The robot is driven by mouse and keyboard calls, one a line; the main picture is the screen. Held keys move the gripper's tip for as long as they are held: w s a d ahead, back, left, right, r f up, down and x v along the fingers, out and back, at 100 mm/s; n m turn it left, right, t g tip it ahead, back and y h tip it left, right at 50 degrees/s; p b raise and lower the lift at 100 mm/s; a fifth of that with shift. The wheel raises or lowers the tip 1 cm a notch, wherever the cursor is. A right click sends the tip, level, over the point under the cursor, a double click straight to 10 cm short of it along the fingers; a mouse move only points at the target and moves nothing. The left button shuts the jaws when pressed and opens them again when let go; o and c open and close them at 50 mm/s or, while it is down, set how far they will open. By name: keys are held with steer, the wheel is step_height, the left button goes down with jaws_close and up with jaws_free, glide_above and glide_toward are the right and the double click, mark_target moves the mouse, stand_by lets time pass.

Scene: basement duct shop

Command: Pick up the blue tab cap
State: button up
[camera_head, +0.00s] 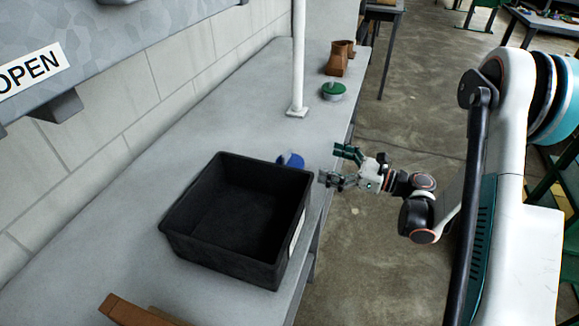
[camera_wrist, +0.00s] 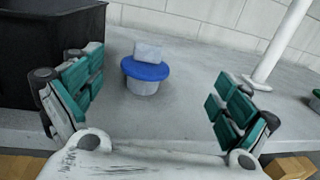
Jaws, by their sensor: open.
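The blue tab cap (camera_head: 291,160) stands on the grey bench just behind the black bin's far right corner, which partly hides it in the head view. In the wrist view the cap (camera_wrist: 145,71) shows a blue round flange with a pale grey tab on top and a pale grey body below, upright on the bench. My gripper (camera_head: 328,166) is at the bench's front edge, to the right of the cap. In the wrist view its green-padded fingers (camera_wrist: 157,95) are wide apart, with the cap beyond them and between them in the picture, a little left of centre. Nothing is held.
The empty black bin (camera_head: 296,228) stands close beside the cap, and its wall (camera_wrist: 100,45) is near my left finger in the wrist view. A white post (camera_head: 298,60) rises from the bench. A green-topped round piece (camera_head: 333,90) and brown blocks (camera_head: 337,62) lie farther back.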

mark_target(288, 158)
steer(key=shift+s+a+f+n+g, duration=0.1)
steer(key=shift+a+f+n+g, duration=0.2)
steer(key=shift+a+f, duration=0.35)
steer(key=b+x, duration=0.1)
steer(key=x, duration=0.6)
steer(key=shift+a, duration=0.25)
steer(key=x, duration=0.1)
steer(key=b+x, duration=0.1)
steer(key=x, duration=0.1)
steer(key=b+x, duration=0.1)
steer(key=x, duration=0.1)
steer(key=shift+s+a+f, duration=0.2)
steer(key=shift+f, duration=0.1)
steer(key=c, duration=1.2)
steer(key=shift+c, duration=0.2)
